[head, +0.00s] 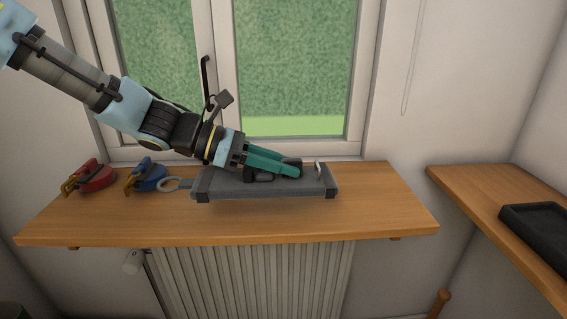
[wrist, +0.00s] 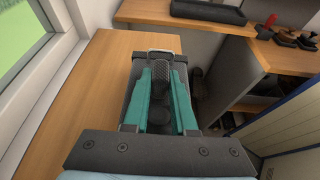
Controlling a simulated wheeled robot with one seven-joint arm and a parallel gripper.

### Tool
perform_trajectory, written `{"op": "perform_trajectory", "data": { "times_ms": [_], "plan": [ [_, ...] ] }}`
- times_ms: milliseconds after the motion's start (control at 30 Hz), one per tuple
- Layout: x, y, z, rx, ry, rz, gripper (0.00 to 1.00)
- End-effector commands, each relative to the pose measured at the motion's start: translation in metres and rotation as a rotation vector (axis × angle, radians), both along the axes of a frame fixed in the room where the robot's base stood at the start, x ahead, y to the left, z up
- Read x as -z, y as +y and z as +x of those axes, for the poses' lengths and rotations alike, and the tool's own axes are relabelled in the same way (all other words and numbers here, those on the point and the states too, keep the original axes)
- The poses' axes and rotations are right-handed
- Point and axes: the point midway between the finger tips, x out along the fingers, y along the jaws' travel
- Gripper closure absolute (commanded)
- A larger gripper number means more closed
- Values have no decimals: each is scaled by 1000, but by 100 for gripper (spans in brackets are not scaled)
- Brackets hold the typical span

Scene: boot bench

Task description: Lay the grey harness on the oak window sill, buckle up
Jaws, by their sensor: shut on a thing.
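The grey harness (head: 230,184) is a long flat grey piece with dark ends, a ring at its left and a metal loop at its right in the head view. It lies level over the oak window sill (head: 370,215), with a shadow beneath; I cannot tell whether it touches. My gripper (head: 290,169), with green fingers, is shut on a dark raised part on the harness's top. In the wrist view, the harness (wrist: 133,93) shows beneath and between the fingers of my gripper (wrist: 161,72), with the metal loop beyond the tips. The fingers partly hide its top.
A red item (head: 97,179) and a blue item (head: 150,178) with yellowish clips sit on the sill's left, the blue one close to the harness ring. The window handle (head: 206,80) is behind my arm. A black tray (head: 540,230) lies on the right-hand shelf. The sill's right end is clear.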

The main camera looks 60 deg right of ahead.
Motion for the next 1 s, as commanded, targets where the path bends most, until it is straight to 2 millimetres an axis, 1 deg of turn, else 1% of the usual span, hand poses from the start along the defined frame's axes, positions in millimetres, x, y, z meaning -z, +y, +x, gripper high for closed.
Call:
{"op": "perform_trajectory", "data": {
  "times_ms": [33, 433, 600, 867, 900, 1000],
  "plan": [
    [12, 0, 0, 0, 1, -1, 100],
    [53, 0, 0, 2, 2, 1, 100],
    [61, 0, 0, 1, 1, 1, 100],
    [62, 0, 0, 1, 0, 0, 100],
    [62, 0, 0, 1, 0, 0, 74],
    [62, 0, 0, 1, 0, 0, 63]
  ]
}}
